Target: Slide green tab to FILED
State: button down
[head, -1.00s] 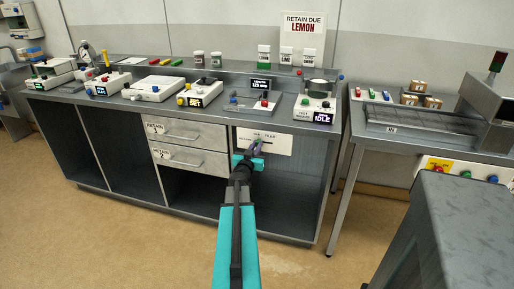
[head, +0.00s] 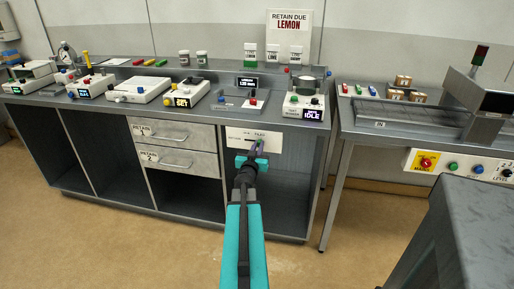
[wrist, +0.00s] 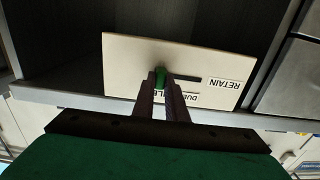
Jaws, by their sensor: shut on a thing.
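A pale label plate (head: 233,140) is on the front of the bench, right of the drawers. The green tab (wrist: 160,76) stands out of its dark slot (wrist: 187,79). My gripper (head: 257,150) reaches the plate; in the wrist view its fingers (wrist: 160,84) are shut on the tab. In that upside-down view the slot runs free to the right of the tab, toward the word RETAIN, and no slot shows to its left. The lower lettering, DUE and what looks like FILED, is partly hidden by the fingers.
Two RETAIN drawers (head: 175,147) are left of the plate, with an open bay below it. Several instruments, including one reading IDLE (head: 304,108), stand on the benchtop above. A grey conveyor table (head: 400,116) is at the right. The floor in front is clear.

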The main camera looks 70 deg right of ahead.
jog(key=shift+s+d, duration=0.1)
jog(key=shift+s, duration=0.3)
jog(key=c, duration=1.8)
grip_release()
jog(key=shift+s, duration=0.1)
jog(key=shift+o, duration=0.2)
jog(key=shift+w, duration=0.25)
jog(key=p+v, duration=1.3)
jog(key=p, duration=0.1)
jog(key=shift+a, duration=0.4)
